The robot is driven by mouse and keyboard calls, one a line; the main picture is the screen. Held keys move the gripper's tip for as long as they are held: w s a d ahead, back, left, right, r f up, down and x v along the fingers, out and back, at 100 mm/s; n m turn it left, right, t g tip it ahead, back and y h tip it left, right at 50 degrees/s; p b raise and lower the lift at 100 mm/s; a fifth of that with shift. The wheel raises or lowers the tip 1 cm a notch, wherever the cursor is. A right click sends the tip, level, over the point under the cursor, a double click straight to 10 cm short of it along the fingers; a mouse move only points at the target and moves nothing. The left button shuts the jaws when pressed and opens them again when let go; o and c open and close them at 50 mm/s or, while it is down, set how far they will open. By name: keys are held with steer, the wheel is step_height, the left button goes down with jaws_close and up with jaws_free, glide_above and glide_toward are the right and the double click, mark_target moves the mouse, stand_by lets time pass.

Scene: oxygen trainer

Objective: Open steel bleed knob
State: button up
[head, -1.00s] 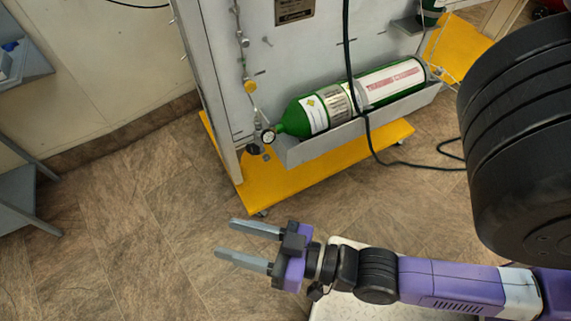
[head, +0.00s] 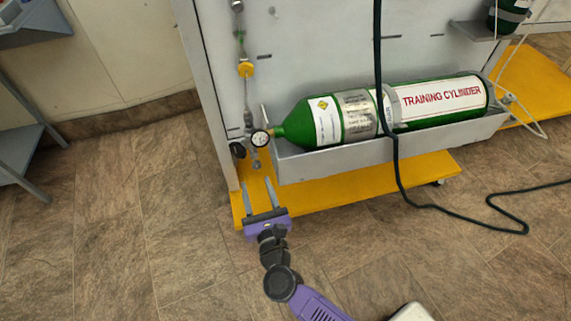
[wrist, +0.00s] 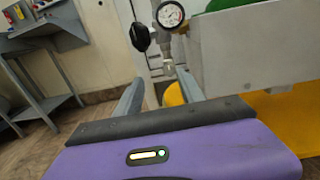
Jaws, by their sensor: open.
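A small steel fitting (head: 257,165), which looks like the bleed knob, hangs below the round white gauge (head: 260,138) at the lower end of the panel's pipe line. It also shows in the wrist view (wrist: 169,68), just beyond and between my fingertips. A black knob (head: 237,150) sits to the left of the gauge and shows large in the wrist view (wrist: 140,37). My gripper (head: 257,181) is open and empty, its two grey fingers pointing toward the steel fitting from below. The fingers appear apart from it; the exact gap is hard to tell.
A green training cylinder (head: 440,101) lies in a grey trough (head: 340,158) right of the gauge. The yellow base (head: 330,192) extends under the panel. A black hose (head: 398,170) hangs in front of the cylinder and runs across the floor. A grey stand (head: 20,150) is at left.

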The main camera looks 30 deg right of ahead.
mark_target(257, 167)
steer(key=shift+w+d+f+m+h+b, duration=0.1)
steer(key=shift+w+d+m+b, duration=0.15)
steer(key=shift+w+d+m, duration=0.65)
steer(key=shift+w+d+f+m+h+b, duration=0.15)
steer(key=shift+w+d+m+b, duration=0.15)
steer(key=shift+w, duration=1.1)
steer(key=shift+w+d+f+m+h+b, duration=0.1)
steer(key=shift+w+d+m+b, duration=0.1)
steer(key=shift+w+d+m, duration=0.7)
steer(key=shift+w+a+n, duration=0.25)
steer(key=shift+n, duration=0.15)
steer(key=shift+c, duration=0.5)
jaws_close()
